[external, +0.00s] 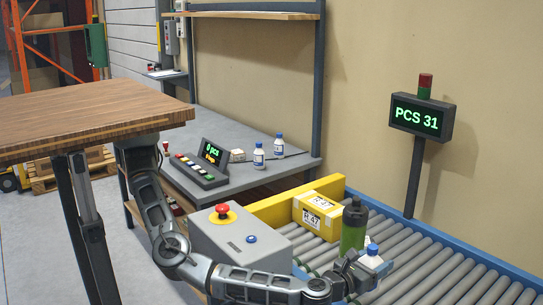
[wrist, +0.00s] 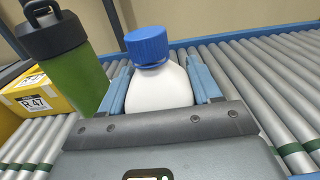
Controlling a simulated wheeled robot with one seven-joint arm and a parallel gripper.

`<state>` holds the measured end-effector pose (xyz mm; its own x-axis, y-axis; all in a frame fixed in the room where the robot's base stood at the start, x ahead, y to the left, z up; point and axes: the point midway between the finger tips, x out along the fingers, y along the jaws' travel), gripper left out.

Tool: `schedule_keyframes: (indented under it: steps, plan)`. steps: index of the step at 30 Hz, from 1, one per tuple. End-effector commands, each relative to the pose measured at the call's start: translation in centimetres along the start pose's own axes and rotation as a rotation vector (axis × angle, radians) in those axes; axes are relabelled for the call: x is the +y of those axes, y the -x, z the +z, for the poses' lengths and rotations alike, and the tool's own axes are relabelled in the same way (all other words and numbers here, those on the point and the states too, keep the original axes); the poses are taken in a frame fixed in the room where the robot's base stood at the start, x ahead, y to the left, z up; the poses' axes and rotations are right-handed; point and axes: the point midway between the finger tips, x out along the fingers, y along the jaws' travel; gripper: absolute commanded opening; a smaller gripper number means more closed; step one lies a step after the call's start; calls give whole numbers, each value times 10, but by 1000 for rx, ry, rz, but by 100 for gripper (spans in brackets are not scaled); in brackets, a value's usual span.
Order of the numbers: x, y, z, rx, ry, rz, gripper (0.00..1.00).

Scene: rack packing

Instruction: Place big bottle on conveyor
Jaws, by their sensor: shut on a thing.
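My gripper (external: 362,270) is low over the roller conveyor (external: 440,268). It is shut on a white bottle with a blue cap (external: 371,260). In the wrist view this white bottle (wrist: 160,88) stands upright between the two blue fingers. Its lower part is hidden by my gripper, so I cannot tell whether it touches the rollers. A bigger green bottle with a black lid (external: 353,230) stands upright on the conveyor, just beyond my gripper. It also shows at the left of the wrist view (wrist: 72,75), apart from the fingers.
A yellow box (external: 317,214) sits on the conveyor behind the green bottle. Two similar white bottles (external: 259,157) stand on the grey workbench (external: 236,140). The rollers to the right are clear.

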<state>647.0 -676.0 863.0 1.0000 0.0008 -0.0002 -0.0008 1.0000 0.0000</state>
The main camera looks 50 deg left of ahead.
Motion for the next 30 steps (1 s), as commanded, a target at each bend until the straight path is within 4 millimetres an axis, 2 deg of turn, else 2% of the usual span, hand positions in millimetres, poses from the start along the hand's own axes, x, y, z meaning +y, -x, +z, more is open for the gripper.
schedule_keyframes:
  steps: [3, 6, 11, 18, 29, 30]
  plan:
    - [4, -17, -11, -1, 1, 1, 22]
    - [6, -24, -15, -1, 1, -1, 22]
    - [6, -27, -24, -1, -1, -2, 22]
    - [6, -26, -56, -1, 0, -1, 22]
    - [6, -26, -58, -1, 0, -2, 22]
    - [6, -26, -58, 0, 0, -2, 66]
